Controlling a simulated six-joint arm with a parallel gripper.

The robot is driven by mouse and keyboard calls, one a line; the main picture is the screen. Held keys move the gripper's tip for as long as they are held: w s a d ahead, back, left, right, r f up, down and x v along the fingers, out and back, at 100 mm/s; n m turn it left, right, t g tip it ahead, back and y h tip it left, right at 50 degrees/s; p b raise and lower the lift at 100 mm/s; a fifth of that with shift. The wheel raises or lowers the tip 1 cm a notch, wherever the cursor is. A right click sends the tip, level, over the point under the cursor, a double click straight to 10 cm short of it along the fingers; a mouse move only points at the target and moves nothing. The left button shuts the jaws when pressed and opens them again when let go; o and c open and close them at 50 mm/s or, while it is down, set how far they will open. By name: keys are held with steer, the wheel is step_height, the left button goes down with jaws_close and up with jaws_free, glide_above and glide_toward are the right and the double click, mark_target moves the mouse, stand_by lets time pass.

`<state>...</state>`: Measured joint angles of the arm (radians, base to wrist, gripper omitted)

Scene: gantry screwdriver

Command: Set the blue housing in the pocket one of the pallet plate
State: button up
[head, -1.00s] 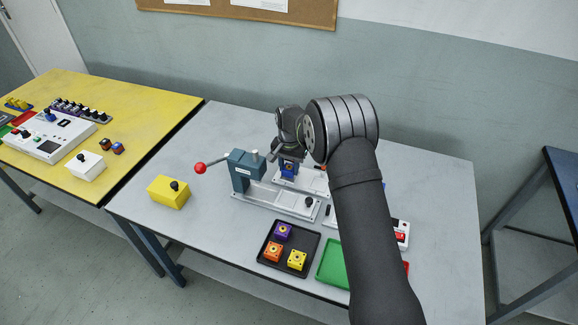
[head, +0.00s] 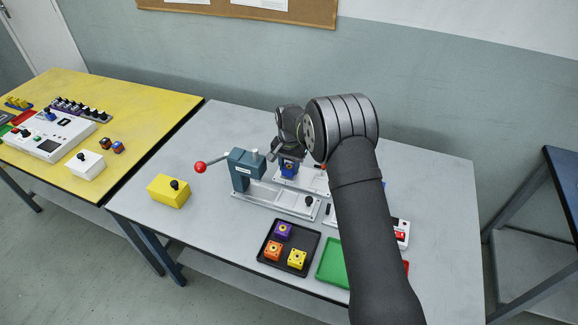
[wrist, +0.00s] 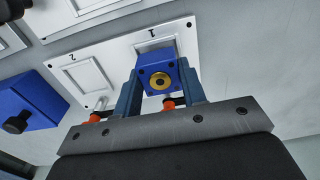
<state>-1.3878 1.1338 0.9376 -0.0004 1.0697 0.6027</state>
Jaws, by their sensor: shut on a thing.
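The blue housing (wrist: 158,72) is a small block with a brass-coloured ring and dark centre on top. My gripper (wrist: 160,88) is shut on it, one jaw on each side. The housing also shows in the head view (head: 288,168), under my gripper (head: 287,155). The white pallet plate (wrist: 115,62) has square pockets marked 1 and 2. The housing overlaps pocket one (wrist: 153,45), whose far rim shows behind it; I cannot tell whether it is above the pocket or inside it. Pocket two (wrist: 82,78) is empty.
Red-tipped pins (wrist: 95,117) stand at the plate's near edge. A blue box with a black knob (wrist: 30,108) is at the left. In the head view, a teal press (head: 244,170) stands left of the plate, and a black tray (head: 271,257) holds purple, orange and yellow housings in front.

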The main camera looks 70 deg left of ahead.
mark_target(289, 166)
steer(key=shift+f, duration=0.6)
stand_by(0.7)
stand_by(0.3)
steer(key=o, duration=1.3)
steer(key=shift+r, duration=4)
steer(key=shift+f, duration=3.8)
